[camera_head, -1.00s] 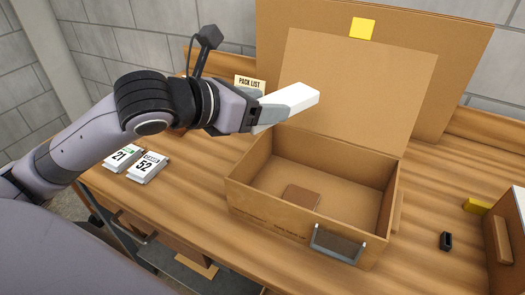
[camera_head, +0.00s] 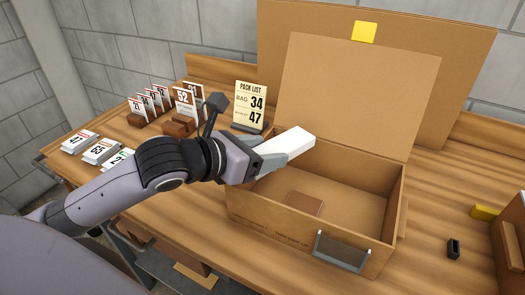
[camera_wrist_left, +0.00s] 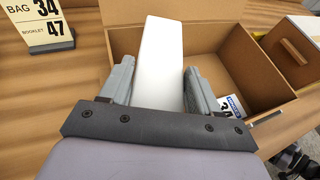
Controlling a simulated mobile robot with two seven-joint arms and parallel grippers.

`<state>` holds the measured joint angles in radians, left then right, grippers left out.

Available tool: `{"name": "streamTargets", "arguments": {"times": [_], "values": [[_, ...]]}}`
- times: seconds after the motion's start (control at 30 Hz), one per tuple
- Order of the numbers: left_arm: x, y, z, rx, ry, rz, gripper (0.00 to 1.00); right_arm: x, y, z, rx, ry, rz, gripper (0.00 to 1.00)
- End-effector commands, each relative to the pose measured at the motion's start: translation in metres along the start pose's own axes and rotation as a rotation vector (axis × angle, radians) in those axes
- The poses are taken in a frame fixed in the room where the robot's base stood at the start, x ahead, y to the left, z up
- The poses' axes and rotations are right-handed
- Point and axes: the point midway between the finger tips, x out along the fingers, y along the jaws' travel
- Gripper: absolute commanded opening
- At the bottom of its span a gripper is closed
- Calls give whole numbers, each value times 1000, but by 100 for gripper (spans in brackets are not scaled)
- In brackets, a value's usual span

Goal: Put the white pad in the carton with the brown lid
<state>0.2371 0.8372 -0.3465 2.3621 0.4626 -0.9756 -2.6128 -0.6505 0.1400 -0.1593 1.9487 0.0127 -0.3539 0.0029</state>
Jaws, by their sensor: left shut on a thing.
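The white pad (camera_head: 290,146) is held flat between the fingers of my left gripper (camera_head: 268,163), and it also shows in the left wrist view (camera_wrist_left: 160,52). The gripper is shut on the pad's near end. The carton (camera_head: 290,223) stands open on the table, with its brown lid (camera_head: 350,95) raised at the back. The pad is above the carton's left end, its far tip in front of the lid's lower left. A brown flat piece (camera_head: 305,201) lies on the carton floor.
A pack list sign (camera_head: 250,105) reading bag 34 and booklet 47 stands left of the carton. Numbered cards stand in wooden holders (camera_head: 178,127), and card stacks (camera_head: 100,150) lie at left. A small black object (camera_head: 453,248) and yellow block (camera_head: 484,212) are at right.

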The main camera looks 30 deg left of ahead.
Motion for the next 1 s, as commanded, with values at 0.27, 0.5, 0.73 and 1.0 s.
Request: {"name": "streamTargets", "arguments": {"times": [0.27,0.5,0.73,1.0], "values": [[2,0,-5,1,0,0,33,2,0,2,0,1,0,43],[3,0,-8,0,0,0,87,2,0,2,0,1,0,43],[3,0,-8,0,0,0,87,2,0,2,0,2,0,43],[-2,0,4,0,1,0,87,-2,0,-5,0,4,1,43]]}}
